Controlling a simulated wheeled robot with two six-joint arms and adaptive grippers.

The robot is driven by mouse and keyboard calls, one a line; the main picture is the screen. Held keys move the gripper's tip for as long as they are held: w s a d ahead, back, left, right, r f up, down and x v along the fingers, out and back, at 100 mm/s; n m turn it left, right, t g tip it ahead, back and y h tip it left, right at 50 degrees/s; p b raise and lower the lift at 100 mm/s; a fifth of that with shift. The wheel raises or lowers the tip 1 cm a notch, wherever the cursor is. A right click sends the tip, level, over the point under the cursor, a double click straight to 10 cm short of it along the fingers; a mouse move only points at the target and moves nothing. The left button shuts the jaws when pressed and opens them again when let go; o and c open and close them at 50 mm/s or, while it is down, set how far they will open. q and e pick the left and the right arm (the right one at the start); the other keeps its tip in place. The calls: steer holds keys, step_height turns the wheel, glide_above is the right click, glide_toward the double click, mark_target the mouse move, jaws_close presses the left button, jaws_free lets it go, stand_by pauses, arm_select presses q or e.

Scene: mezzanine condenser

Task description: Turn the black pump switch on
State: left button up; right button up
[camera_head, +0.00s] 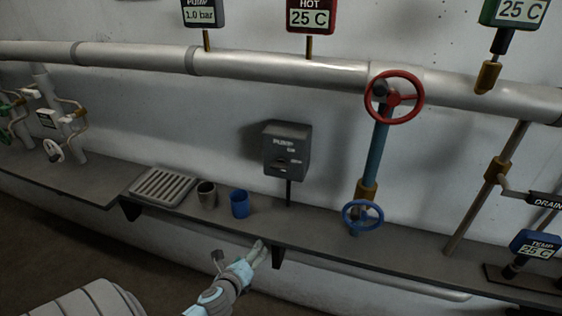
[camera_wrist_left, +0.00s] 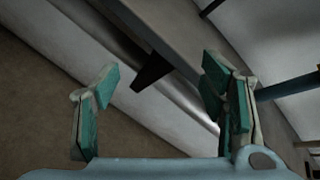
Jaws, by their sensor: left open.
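The black pump switch box (camera_head: 286,150) stands on a thin post above the shelf, near the middle of the head view. It has white lettering and a small dark knob or lever on its front; its exact setting is too small to tell. My left gripper (camera_head: 240,256) is below and in front of the shelf's front edge, lower and left of the box. In the left wrist view its fingers (camera_wrist_left: 165,100) are spread apart with nothing between them. The switch does not show in the wrist view. My right gripper is not in view.
The grey shelf (camera_head: 330,232) runs along the wall, with a bracket beneath.

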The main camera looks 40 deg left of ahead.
arm_select(q)
step_height(320, 180, up, 12)
steer(key=w+m+t, duration=0.3)
steer(key=m, duration=0.2)
steer(key=m+t, duration=0.2)
steer(key=m, duration=0.2)
glide_toward(278, 168)
steer(key=v, duration=0.3)
steer(key=shift+y, duration=0.3)
steer(key=x, duration=1.4)
steer(key=shift+w+d+f, duration=0.2)
steer(key=shift+w, duration=0.05)
steer(key=shift+s, duration=0.1)
steer(key=c, duration=1.2)
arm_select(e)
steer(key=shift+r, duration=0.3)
